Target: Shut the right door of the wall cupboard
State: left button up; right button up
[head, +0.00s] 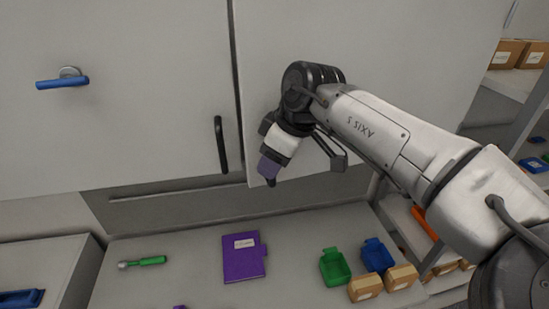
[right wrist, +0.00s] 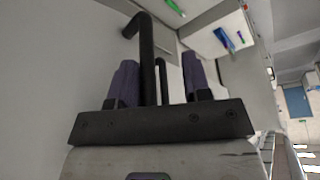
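The right door (head: 400,45) of the wall cupboard is a plain pale panel beside a dark vertical gap. Its lower left corner reaches lower than the neighbouring left door (head: 150,110), so it seems slightly ajar. My right gripper (head: 270,169) is in front of its lower left part and hides its handle in the head view. In the right wrist view, a black bar handle (right wrist: 148,60) runs between the two purple fingers of the gripper (right wrist: 160,82). The fingers stand apart; contact with the bar is unclear. My left gripper is not in view.
The left door has a black handle (head: 220,144); a blue lever (head: 62,82) is farther left. Below, the counter (head: 180,285) holds a purple folder (head: 243,262), a green-handled tool (head: 146,261), green (head: 335,268) and blue (head: 377,255) bins and small boxes (head: 365,287). Shelves (head: 520,85) stand at right.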

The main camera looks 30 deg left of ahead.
jog(key=v, duration=1.3)
jog(key=shift+r+b, duration=0.35)
jog(key=shift+r, duration=0.05)
